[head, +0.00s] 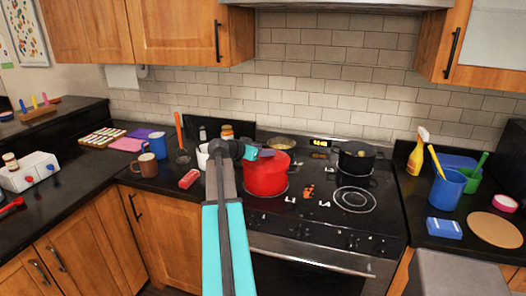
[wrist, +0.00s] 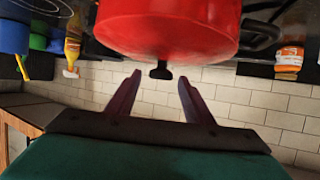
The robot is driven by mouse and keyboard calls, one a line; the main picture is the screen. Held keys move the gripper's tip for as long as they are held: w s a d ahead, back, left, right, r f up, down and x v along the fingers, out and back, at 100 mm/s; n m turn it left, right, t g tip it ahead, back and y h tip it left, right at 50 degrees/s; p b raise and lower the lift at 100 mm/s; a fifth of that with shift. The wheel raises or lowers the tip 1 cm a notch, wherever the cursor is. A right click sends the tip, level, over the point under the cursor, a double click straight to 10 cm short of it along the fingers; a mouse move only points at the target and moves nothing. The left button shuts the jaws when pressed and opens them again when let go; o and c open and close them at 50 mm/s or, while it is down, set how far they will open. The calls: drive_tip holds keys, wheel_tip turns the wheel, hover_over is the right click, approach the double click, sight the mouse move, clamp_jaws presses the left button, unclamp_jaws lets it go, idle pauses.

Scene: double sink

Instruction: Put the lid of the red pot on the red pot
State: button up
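The red pot (head: 266,180) stands on the stove's left side, in front of the tiled wall. A red top shows above its rim in the head view, and it looks like the lid (head: 272,143) resting on the pot. In the wrist view, where the scene appears upside down, the red surface (wrist: 170,35) carries a black knob (wrist: 160,72). My gripper (wrist: 160,79) is open, with its fingers apart on either side of the knob and not closed on it. In the head view my gripper (head: 260,153) is at the pot's upper left and hides part of it.
A black pot (head: 357,160) stands on the back right burner. An empty burner (head: 354,199) is in front of it. Left of the red pot are a white mug (head: 203,157) and a red box (head: 189,179). A yellow spray bottle (head: 416,157) stands right.

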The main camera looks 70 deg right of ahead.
drive_tip(key=shift+a, duration=0.1)
drive_tip(key=b+v, duration=0.3)
drive_tip(key=v, duration=0.9)
drive_tip(key=shift+w+f, duration=0.1)
idle(0.8)
